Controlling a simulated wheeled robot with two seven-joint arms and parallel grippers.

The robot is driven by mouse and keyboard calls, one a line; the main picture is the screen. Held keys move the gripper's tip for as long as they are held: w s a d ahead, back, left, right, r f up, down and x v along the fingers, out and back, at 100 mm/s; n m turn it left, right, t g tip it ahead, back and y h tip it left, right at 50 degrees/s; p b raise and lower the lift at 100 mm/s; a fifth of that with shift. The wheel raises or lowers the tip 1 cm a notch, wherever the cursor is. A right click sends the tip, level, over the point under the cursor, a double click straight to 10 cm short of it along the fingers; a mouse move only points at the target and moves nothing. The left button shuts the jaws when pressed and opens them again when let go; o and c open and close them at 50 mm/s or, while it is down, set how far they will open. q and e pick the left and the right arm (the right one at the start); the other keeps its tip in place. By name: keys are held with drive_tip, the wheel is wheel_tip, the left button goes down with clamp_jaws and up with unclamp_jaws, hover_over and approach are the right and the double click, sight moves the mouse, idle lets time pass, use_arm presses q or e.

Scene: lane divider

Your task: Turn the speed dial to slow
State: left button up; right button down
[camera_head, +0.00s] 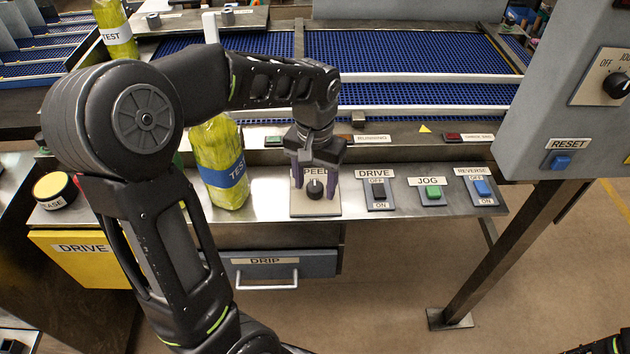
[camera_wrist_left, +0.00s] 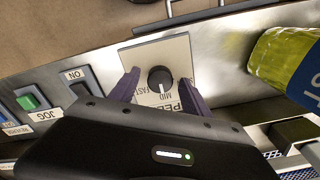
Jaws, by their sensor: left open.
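The speed dial (camera_head: 315,191) is a black round knob on a pale plate (camera_head: 325,210) on the steel control ledge. It also shows in the left wrist view (camera_wrist_left: 159,77), where its white mark points toward the word MID. Part of the FAST label shows there; I cannot see a slow label. My left gripper (camera_head: 315,183) is above the plate, pointing down and open. In the left wrist view its purple fingers (camera_wrist_left: 158,84) stand on either side of the knob, with visible gaps. The gripper hides part of the SPEED label in the head view.
DRIVE (camera_head: 378,192), JOG (camera_head: 432,193) and REVERSE (camera_head: 482,189) switches sit to the right. A yellow bottle (camera_head: 218,150) stands left of the dial, close to my left arm. A DRIP drawer (camera_head: 275,265) is below the ledge. A grey RESET panel (camera_head: 570,110) is at the right.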

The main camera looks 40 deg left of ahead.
use_arm(q)
drive_tip(key=shift+f, duration=0.1)
drive_tip(key=shift+c, duration=0.6)
clamp_jaws()
